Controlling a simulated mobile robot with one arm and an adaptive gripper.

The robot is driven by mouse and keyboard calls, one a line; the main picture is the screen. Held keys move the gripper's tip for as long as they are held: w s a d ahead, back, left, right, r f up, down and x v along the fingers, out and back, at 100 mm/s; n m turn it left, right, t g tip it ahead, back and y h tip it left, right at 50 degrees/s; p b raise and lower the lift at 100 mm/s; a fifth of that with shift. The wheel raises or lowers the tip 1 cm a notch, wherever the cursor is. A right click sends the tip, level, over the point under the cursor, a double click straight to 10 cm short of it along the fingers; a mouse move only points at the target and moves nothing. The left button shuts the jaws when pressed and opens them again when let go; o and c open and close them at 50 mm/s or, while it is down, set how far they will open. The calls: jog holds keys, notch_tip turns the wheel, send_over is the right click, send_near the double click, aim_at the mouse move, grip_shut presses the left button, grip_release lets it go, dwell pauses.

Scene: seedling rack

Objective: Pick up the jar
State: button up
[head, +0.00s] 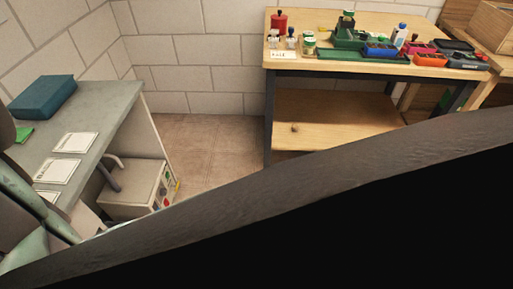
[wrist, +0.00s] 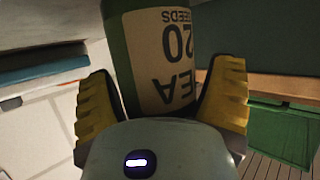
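In the wrist view a dark green jar (wrist: 118,50) with a tan label stands between the two yellow fingers of my gripper (wrist: 163,108). The label reads upside down, with "20", "SEEDS" and part of "PEA". My gripper and this jar do not clearly show in the head view.
A wooden table (head: 375,65) at the back right holds several small jars, coloured bins and a green tray (head: 350,55). A grey desk (head: 105,105) with a blue box (head: 43,97) is at the left. A dark beam (head: 300,182) crosses the foreground. Tiled floor (head: 205,145) lies open between them.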

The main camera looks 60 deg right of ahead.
jog(key=c, duration=1.2)
jog(key=shift+o, duration=0.2)
